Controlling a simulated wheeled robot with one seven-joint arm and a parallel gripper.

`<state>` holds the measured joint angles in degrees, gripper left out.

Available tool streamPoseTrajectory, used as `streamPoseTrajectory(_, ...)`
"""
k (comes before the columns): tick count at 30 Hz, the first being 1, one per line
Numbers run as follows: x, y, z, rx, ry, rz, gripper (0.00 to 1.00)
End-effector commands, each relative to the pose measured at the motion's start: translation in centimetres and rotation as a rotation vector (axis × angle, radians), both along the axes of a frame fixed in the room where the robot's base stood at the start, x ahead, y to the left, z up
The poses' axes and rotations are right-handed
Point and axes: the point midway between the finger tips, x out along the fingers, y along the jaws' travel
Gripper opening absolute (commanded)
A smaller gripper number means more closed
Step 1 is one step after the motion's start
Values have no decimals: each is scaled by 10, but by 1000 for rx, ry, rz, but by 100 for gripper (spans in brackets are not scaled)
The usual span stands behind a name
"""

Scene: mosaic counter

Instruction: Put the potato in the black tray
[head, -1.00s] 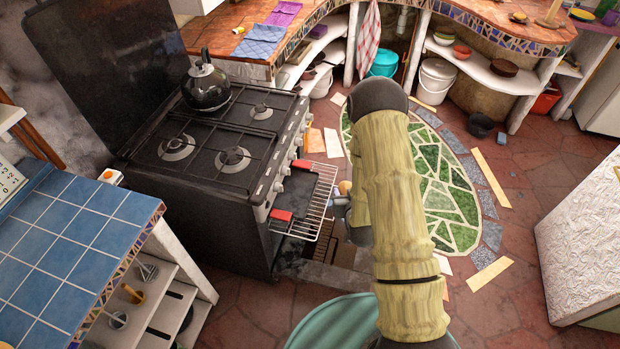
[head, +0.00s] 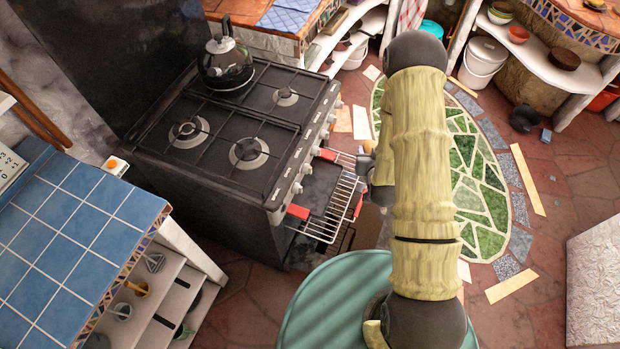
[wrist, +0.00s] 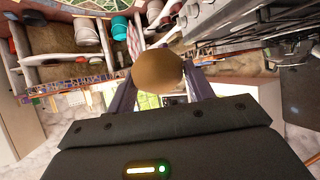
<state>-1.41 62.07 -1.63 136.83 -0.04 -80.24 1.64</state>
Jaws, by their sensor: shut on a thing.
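The potato (wrist: 158,70) is a brown rounded lump in the wrist view, between the two fingers of my gripper (wrist: 160,92), which is shut on it. In the head view my arm hides most of the gripper; a small tan bit of the potato (head: 368,147) shows left of the arm, beside the stove. A dark flat surface that looks like the black tray (head: 318,186) lies at the stove's front, low down, with red pieces at its ends. The potato is held apart from it, to its right in the picture.
The stove (head: 235,130) carries a kettle (head: 226,62) at the back. A wire rack (head: 335,212) sticks out of its front. A blue-tiled counter (head: 70,240) is at left. Open floor with a green mosaic oval (head: 480,190) lies right of my arm.

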Motion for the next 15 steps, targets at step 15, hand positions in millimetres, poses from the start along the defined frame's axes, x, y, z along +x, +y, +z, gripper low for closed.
streamPoseTrajectory(15, -1, 2, -10, -2, 2, 11, 26)
